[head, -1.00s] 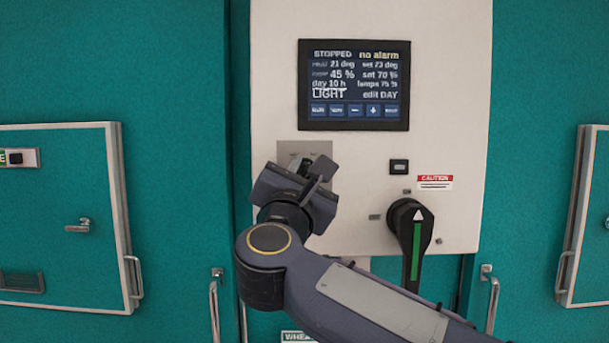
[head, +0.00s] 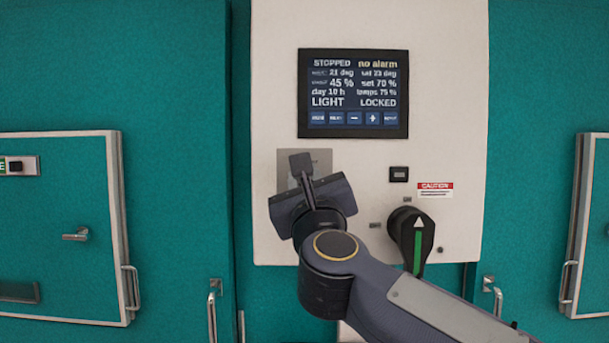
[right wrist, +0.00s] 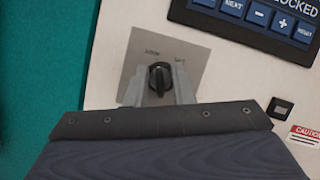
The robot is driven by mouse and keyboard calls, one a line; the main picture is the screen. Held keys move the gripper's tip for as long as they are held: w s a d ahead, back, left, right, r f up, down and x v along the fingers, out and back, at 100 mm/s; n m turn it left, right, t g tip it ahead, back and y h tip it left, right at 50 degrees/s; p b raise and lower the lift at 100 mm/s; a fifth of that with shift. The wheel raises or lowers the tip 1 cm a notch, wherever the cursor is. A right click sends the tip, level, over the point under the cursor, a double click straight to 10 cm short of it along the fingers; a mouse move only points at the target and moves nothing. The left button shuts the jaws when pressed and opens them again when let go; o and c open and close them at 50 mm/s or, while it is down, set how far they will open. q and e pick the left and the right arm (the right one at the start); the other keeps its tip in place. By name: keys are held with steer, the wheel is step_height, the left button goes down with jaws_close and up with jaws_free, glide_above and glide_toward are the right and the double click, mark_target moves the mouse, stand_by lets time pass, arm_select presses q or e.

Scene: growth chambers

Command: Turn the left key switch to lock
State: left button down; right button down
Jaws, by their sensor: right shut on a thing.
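The left key switch is a black knob (right wrist: 159,74) on a square grey metal plate (head: 324,158) below the display. My right gripper (right wrist: 160,88) is shut on the knob, one finger on each side of it. In the head view the right gripper (head: 301,168) covers the knob, with its body tilted against the plate. Two small labels sit above the knob in the right wrist view, too blurred to read surely. The display (head: 353,94) reads STOPPED, no alarm, LIGHT and LOCKED. My left gripper is not in view.
A black rotary handle with a green stripe (head: 417,243) stands out right of my right arm. A small black switch (head: 399,174) and a caution label (head: 435,189) are above it. Teal chamber doors with handles (head: 77,234) flank the white panel.

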steer(key=shift+n+g+y+p, duration=0.3)
steer(key=shift+n+y+p, duration=0.35)
steer(key=shift+n, duration=0.75)
steer(key=c, duration=1.6)
jaws_free()
steer(key=shift+s+f+b, duration=0.2)
steer(key=shift+s+b, duration=0.1)
steer(key=shift+b, duration=0.05)
steer(key=b+v, duration=0.2)
steer(key=v, duration=0.5)
steer(key=shift+d, duration=0.1)
